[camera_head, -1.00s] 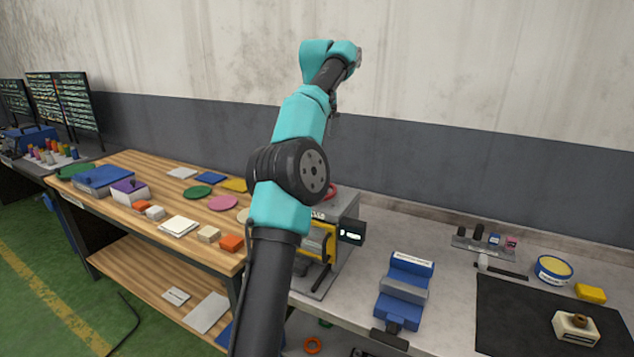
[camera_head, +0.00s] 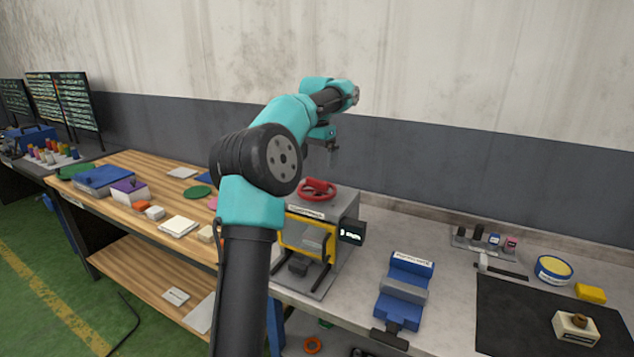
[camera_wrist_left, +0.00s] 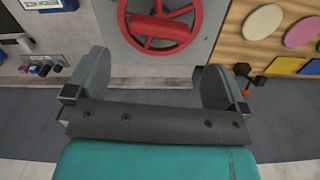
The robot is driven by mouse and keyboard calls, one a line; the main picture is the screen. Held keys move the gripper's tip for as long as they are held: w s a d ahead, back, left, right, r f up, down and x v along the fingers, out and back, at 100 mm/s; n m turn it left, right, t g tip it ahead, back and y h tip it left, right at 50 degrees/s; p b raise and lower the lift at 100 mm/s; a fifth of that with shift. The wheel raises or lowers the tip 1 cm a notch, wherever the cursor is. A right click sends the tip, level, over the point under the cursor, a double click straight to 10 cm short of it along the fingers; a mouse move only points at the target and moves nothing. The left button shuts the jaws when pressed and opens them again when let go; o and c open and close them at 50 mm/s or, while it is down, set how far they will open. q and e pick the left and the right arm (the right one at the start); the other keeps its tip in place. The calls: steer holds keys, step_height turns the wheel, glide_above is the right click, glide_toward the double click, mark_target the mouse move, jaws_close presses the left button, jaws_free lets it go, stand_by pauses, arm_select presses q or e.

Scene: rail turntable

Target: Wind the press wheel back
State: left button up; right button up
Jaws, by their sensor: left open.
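The press (camera_head: 345,215) is a grey box with a yellow-framed front opening, standing on the grey bench. Its red press wheel (camera_head: 317,189) lies flat on top. My left gripper (camera_head: 333,158) hangs above and slightly right of the wheel, apart from it. In the left wrist view the wheel (camera_wrist_left: 160,22) shows at the top edge, cut off by it, with spokes and a red bar across it. The two fingers of my left gripper (camera_wrist_left: 155,85) are spread wide with nothing between them. My right gripper is not seen.
A small dark display (camera_head: 351,232) juts from the press's right side. A blue vise-like fixture (camera_head: 405,290) stands to the right. A black mat (camera_head: 510,315) lies further right. A wooden table (camera_head: 130,165) with coloured pieces is at left.

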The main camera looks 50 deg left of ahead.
mark_target(317, 180)
arm_select(q)
step_height(317, 180, down, 8)
steer(key=shift+f, duration=0.1)
steer(key=shift+c, duration=0.2)
steer(key=c, duration=0.7)
steer(key=shift+n, duration=0.7)
steer(key=o, duration=0.7)
steer(key=shift+o, duration=0.2)
